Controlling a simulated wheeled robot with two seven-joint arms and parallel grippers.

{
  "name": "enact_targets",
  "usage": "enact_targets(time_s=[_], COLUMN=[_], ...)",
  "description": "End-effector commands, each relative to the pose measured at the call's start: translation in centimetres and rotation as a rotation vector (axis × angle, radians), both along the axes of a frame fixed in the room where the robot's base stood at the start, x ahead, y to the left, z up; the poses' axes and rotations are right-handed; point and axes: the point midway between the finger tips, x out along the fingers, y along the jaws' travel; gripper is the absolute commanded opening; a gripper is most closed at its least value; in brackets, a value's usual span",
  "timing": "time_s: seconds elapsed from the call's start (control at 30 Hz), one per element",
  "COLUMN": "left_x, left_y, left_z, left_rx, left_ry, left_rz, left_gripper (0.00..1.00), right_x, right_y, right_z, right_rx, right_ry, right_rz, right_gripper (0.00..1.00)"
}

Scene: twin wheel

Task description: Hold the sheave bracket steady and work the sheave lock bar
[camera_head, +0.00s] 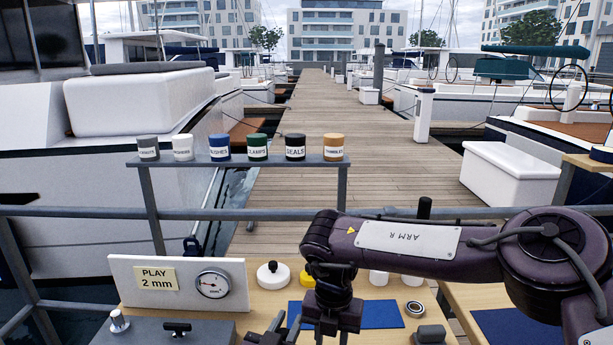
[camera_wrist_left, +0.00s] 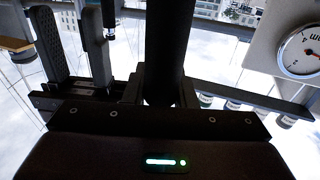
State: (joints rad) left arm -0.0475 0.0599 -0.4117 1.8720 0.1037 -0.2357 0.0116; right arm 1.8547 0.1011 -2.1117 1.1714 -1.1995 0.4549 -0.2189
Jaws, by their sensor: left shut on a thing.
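In the head view, my left gripper (camera_head: 281,328) shows only as dark fingers at the bottom edge; what it grips is cut off there. In the left wrist view, its jaws (camera_wrist_left: 167,92) are closed on a thick black upright bar (camera_wrist_left: 167,45), whose far end is out of view. My right arm, marked ARM R, comes in from the right, and its dark gripper (camera_head: 333,322) points down close beside the left one. Its fingertips are cut off by the bottom edge. I cannot tell which part is the sheave bracket or the lock bar.
A white panel (camera_head: 130,270) carries a PLAY 2 mm label and a round gauge (camera_head: 212,284). A rail shelf (camera_head: 240,161) holds several labelled jars.

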Motion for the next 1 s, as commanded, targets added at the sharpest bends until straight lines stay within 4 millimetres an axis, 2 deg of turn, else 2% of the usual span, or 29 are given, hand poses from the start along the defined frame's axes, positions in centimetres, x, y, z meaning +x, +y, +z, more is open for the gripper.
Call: enact_targets(time_s=[0.03,0.2,0.4,0.8,1.0], left_x=[0.0,0.0,0.0,0.0,0.0], left_y=[0.0,0.0,0.0,0.0,0.0], left_z=[-0.5,-0.5,-0.5,-0.5,-0.5], left_rx=[0.003,0.003,0.003,0.003,0.003], left_ry=[0.01,0.01,0.01,0.01,0.01], left_rz=[0.001,0.001,0.0,0.0,0.0], left_gripper=[0.01,0.01,0.01,0.01,0.01], right_x=[0.1,0.0,-0.1,-0.2,-2.3], right_y=[0.1,0.0,0.0,0.0,0.6], right_z=[1.3,4.8,7.2,7.7,7.4], right_rx=[0.002,0.001,0.0,0.0,0.0], right_ry=[-0.005,-0.003,-0.002,0.0,0.005], right_rz=[0.002,0.001,0.002,0.003,0.005], right_gripper=[0.33,0.33,0.33,0.33,0.33])
